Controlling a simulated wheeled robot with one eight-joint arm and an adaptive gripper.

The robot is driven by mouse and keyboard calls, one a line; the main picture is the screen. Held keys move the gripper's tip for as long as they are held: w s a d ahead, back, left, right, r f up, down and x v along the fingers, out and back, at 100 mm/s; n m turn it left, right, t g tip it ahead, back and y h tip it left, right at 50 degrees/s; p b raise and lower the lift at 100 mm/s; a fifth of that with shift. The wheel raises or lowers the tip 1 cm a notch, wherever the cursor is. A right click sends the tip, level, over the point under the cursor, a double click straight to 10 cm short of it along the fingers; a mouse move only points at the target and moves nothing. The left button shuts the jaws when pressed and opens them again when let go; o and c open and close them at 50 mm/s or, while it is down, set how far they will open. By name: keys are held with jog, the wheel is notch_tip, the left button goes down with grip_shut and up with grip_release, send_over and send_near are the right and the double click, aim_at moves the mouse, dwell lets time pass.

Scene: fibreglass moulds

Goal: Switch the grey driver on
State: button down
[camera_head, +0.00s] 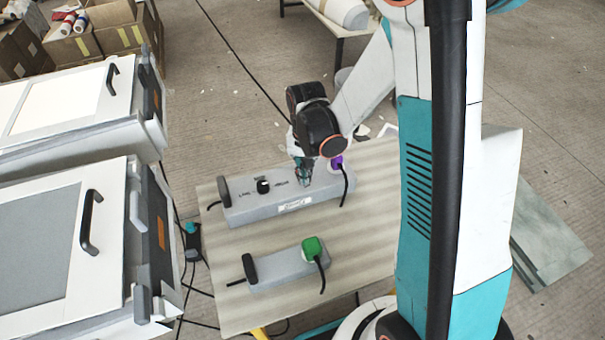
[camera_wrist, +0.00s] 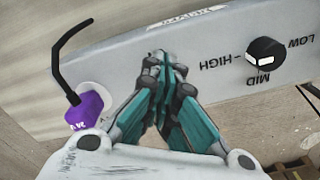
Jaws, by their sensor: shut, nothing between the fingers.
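A long grey box (camera_head: 240,210) lies on the table, with a black knob (camera_head: 263,186) and the words LOW, MID and HIGH around it. In the wrist view the knob (camera_wrist: 265,52) has a white mark, seemingly towards MID. The box's front label (camera_head: 295,205) is too small to read. A purple plug (camera_head: 337,163) with a black cable is at its right end. My gripper (camera_head: 303,174) is shut and empty, just above the box between the knob and the purple plug. The wrist view shows its closed fingertips (camera_wrist: 162,62) left of HIGH; contact cannot be told.
A smaller grey box (camera_head: 272,272) with a green plug (camera_head: 312,249) lies nearer on the table (camera_head: 375,190). Large white-grey machines with handles (camera_head: 90,222) stand at the left. Cables run along the table's left edge, and cardboard boxes (camera_head: 118,30) stand behind.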

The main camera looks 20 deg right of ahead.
jog(key=shift+f, duration=0.35)
jog(key=shift+r, duration=0.15)
jog(key=shift+r+p, duration=2.15)
jog(key=shift+r, duration=1.25)
jog(key=shift+r, duration=0.1)
jog(key=s+r+n+t, duration=0.3)
jog(key=s+r, duration=0.4)
jog(key=r, duration=0.3)
jog(key=s+r+n+t, duration=0.3)
jog(key=s+r+t, duration=0.1)
jog(key=s+r, duration=0.4)
jog(key=shift+r, duration=1.25)
